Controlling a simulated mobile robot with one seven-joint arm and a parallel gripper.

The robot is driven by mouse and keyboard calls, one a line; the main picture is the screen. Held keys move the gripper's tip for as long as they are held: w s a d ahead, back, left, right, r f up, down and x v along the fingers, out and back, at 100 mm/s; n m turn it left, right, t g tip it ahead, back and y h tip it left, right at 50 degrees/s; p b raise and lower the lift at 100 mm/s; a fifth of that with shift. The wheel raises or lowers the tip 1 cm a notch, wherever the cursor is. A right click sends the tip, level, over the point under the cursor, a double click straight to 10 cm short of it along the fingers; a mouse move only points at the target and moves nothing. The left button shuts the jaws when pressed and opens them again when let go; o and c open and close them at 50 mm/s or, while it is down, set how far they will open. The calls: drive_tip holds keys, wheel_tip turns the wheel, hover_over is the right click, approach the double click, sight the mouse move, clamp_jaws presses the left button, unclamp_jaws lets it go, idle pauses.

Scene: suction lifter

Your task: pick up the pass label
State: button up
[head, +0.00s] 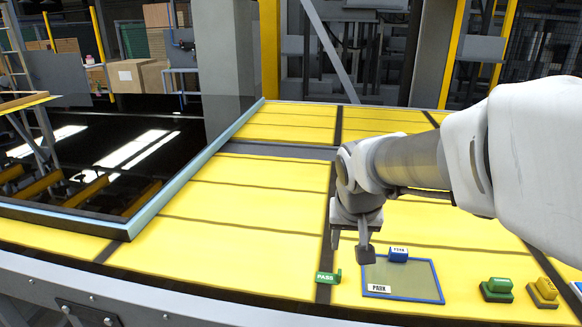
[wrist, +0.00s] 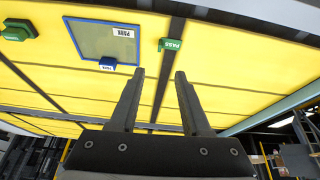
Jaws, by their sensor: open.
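The pass label (head: 327,277) is a small green piece marked PASS, lying on the yellow surface by a dark seam at the front. In the wrist view the green pass label (wrist: 170,44) lies ahead of the fingertips, slightly right of the middle between them. My gripper (head: 351,246) points down over the yellow surface, just behind and a little right of the label in the head view. Its two fingers (wrist: 157,74) are apart with nothing between them. The label stands clear of the fingers.
A blue-framed grey panel (head: 410,280) marked PARK lies right of the label, with a blue block (head: 398,255) at its back edge. A green block (head: 496,290) and a yellow block (head: 543,292) stand farther right. The yellow surface left of the label is clear.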

drive_tip(key=w+f, duration=0.3)
drive_tip(key=w, duration=0.1)
drive_tip(key=b, duration=0.1)
hover_over(340, 273)
drive_tip(key=s+a, duration=0.1)
drive_tip(key=s, duration=0.1)
drive_tip(key=shift+m, duration=0.3)
wheel_tip(340, 273, down, 12)
drive_tip(key=shift+s+r, duration=0.1)
drive_tip(key=shift+r, duration=0.1)
drive_tip(key=shift+d+x, duration=0.15)
drive_tip(key=shift+x, duration=1.2)
drive_tip(key=shift+d+x, duration=0.1)
drive_tip(key=shift+x, duration=1.2)
drive_tip(key=shift+s, duration=0.1)
drive_tip(key=shift+c, duration=0.3)
clamp_jaws()
